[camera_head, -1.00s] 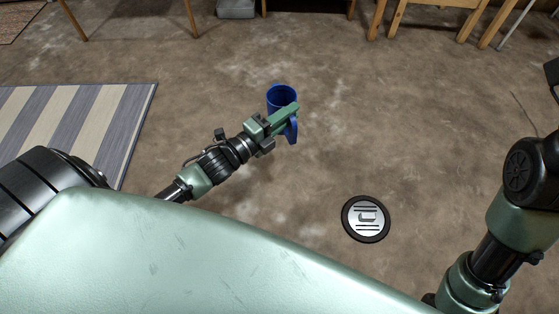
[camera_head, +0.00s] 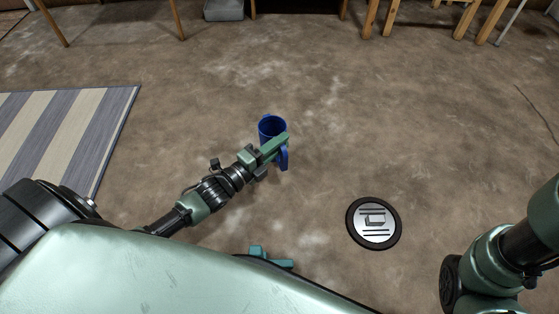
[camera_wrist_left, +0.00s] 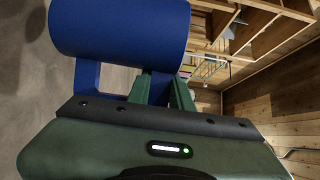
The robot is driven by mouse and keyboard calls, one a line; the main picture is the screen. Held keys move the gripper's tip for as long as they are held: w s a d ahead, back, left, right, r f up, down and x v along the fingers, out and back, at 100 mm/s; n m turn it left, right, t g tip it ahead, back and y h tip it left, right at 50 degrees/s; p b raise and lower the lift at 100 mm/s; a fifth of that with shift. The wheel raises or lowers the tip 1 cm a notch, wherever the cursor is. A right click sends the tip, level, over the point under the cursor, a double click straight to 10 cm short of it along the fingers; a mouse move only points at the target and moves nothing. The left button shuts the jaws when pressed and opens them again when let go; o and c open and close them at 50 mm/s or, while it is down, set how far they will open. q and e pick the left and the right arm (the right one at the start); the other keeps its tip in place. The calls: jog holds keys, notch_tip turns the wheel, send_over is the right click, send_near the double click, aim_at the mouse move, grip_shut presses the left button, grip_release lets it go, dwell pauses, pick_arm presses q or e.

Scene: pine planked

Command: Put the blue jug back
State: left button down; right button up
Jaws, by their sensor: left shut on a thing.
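The blue jug (camera_head: 272,129) is held in the air by my left gripper (camera_head: 275,147). Its open mouth faces up toward the head camera. The green fingers are shut on its handle (camera_head: 284,158), at the jug's near right side. In the left wrist view the jug's blue body (camera_wrist_left: 120,32) fills the upper left, with the handle (camera_wrist_left: 86,80) between it and the gripper (camera_wrist_left: 160,90). My right arm shows at the right edge, but its gripper is not clearly visible.
A round black-rimmed disc (camera_head: 374,223) with a silver marked face lies on the floor, right of the jug. A teal piece (camera_head: 268,257) peeks over my body's edge; I cannot tell what it is. A striped rug (camera_head: 62,125) lies left. Wooden furniture legs and a grey bin (camera_head: 224,10) stand behind.

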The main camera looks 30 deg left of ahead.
pick_arm(q)
notch_tip(320, 180, down, 5)
jog(key=b, duration=0.3)
jog(key=shift+r, duration=0.25)
jog(key=c, duration=1.3)
grip_release()
jog(key=shift+o, duration=0.2)
